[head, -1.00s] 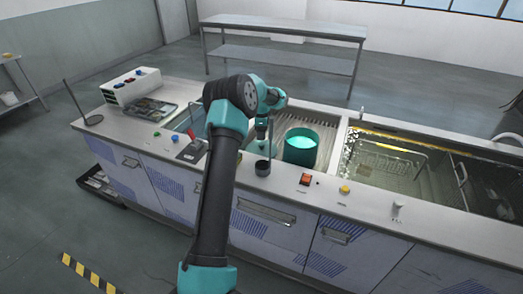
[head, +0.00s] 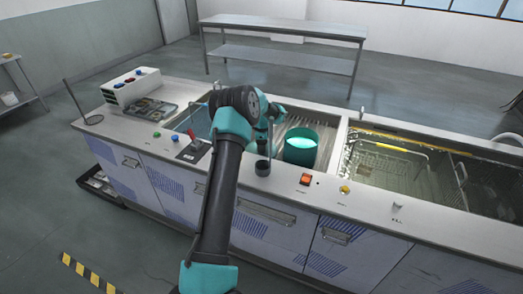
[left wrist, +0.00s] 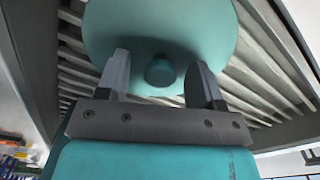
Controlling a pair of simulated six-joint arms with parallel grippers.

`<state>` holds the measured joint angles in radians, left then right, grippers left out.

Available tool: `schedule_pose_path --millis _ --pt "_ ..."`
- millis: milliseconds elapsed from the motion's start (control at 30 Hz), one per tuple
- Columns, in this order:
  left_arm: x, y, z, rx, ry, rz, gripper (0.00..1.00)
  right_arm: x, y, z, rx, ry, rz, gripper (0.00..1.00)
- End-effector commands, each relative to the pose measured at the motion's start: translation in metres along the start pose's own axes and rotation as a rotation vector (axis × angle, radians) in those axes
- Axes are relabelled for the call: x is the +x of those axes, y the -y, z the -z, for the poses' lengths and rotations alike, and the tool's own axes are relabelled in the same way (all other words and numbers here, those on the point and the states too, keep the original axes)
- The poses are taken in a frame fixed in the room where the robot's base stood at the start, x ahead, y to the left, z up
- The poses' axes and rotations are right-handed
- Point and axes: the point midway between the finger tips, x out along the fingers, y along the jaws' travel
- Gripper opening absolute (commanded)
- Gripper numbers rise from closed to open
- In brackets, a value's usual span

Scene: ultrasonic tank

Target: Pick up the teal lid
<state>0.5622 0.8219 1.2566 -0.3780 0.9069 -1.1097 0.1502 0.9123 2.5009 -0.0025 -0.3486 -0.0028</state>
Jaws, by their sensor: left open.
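The teal lid (left wrist: 205,30) is a round disc with a small round knob (left wrist: 160,73) in its middle, seen at the top of the left wrist view. It lies over a ribbed metal surface (left wrist: 262,75). My left gripper (left wrist: 160,62) is open, with one finger on each side of the knob in the picture. Nothing shows shut between the fingers, and I cannot tell how far their tips are from the lid. My right gripper is not in view.
A basket (head: 378,162) sits in the tank at right. A red-handled lever (head: 193,145) is left of my arm.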

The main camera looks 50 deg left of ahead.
Motion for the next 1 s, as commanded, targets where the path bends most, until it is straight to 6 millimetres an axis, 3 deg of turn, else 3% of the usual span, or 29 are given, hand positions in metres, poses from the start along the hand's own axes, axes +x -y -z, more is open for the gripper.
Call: schedule_pose_path --millis 533,1000 --pt "0.0051 0.0000 -0.0002 -0.001 0.000 0.000 0.61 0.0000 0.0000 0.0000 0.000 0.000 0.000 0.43" --pt "0.0051 0.0000 -0.0002 -0.001 0.000 0.000 0.17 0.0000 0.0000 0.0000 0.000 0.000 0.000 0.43"
